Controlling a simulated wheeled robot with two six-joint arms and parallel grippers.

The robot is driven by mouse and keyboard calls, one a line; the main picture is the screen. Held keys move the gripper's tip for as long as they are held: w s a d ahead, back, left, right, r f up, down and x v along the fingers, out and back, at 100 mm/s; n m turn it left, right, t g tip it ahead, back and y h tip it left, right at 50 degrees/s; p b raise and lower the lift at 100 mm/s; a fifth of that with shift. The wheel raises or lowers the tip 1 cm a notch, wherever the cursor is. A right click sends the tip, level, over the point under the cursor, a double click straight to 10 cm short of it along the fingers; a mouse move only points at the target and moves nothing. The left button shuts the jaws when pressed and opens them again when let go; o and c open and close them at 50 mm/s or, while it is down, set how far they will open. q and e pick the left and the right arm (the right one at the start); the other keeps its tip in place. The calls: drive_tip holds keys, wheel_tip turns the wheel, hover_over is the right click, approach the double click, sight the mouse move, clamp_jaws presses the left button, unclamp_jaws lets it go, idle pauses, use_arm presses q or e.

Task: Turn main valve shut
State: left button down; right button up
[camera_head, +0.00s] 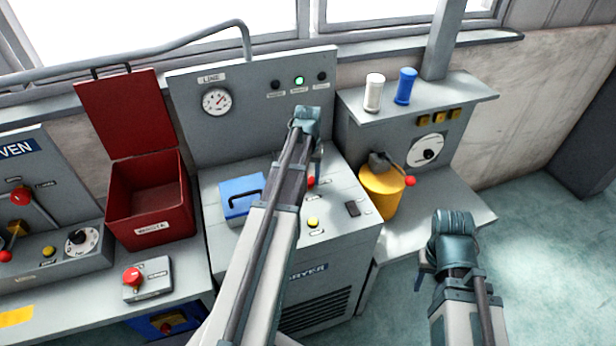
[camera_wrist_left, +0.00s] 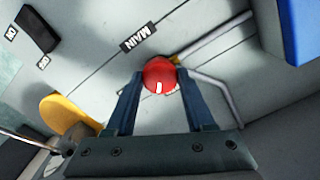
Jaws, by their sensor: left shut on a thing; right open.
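The main valve shows as a red ball knob (camera_wrist_left: 159,74) beside a label reading MAIN (camera_wrist_left: 139,38) in the left wrist view. My left gripper (camera_wrist_left: 158,88) has its two fingers on either side of the knob and is shut on it. In the head view only a bit of the red knob (camera_head: 310,181) shows past my left arm, on the grey console top. The valve's lever is largely hidden. My left gripper (camera_head: 310,160) reaches down there from above. My right gripper (camera_head: 440,270) is open and empty over the floor at the right; its fingers are mostly hidden.
A blue box (camera_head: 241,196) sits left of the knob on the console. A gauge (camera_head: 217,101) is on the panel behind.

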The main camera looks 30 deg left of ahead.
sight(308, 179)
use_arm(q)
drive_tip(key=m, duration=0.5)
drive_tip(key=shift+m, duration=2.4)
drive_tip(key=shift+c, duration=1.3)
unclamp_jaws()
drive_tip(key=shift+r, duration=0.15)
wheel_tip(308, 179, up, 14)
drive_tip(key=p, duration=1.4)
drive_tip(key=shift+f, duration=0.2)
